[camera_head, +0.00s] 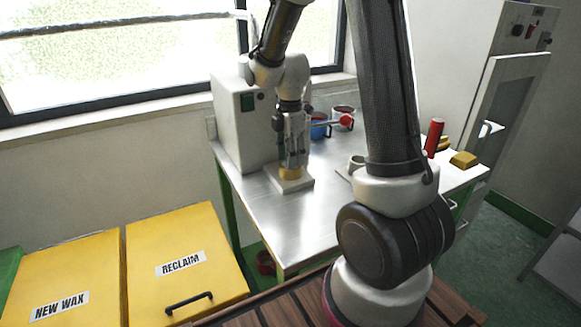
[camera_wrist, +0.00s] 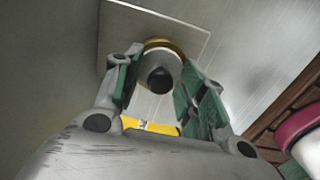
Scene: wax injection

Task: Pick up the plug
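A dark, rounded knob, which looks like the plug (camera_wrist: 160,79), shows in the wrist view in front of a brass ring (camera_wrist: 166,44). The ring rests on a pale square plate (camera_wrist: 190,30). In the head view, the brass piece (camera_head: 291,173) stands on the pale plate (camera_head: 300,185) on the metal table, just under my gripper (camera_head: 293,160). In the wrist view, my gripper (camera_wrist: 162,70) is open. Its green-padded fingers stand on either side of the dark knob, with a visible gap at each side. The plug's lower end is hidden.
A grey machine housing (camera_head: 240,120) stands close left of my gripper. Behind it are a blue cup (camera_head: 319,130) and red-handled item (camera_head: 341,121). A red can (camera_head: 434,138) and gold block (camera_head: 463,160) are at right. Yellow bins (camera_head: 185,240) stand left of the table (camera_head: 270,225).

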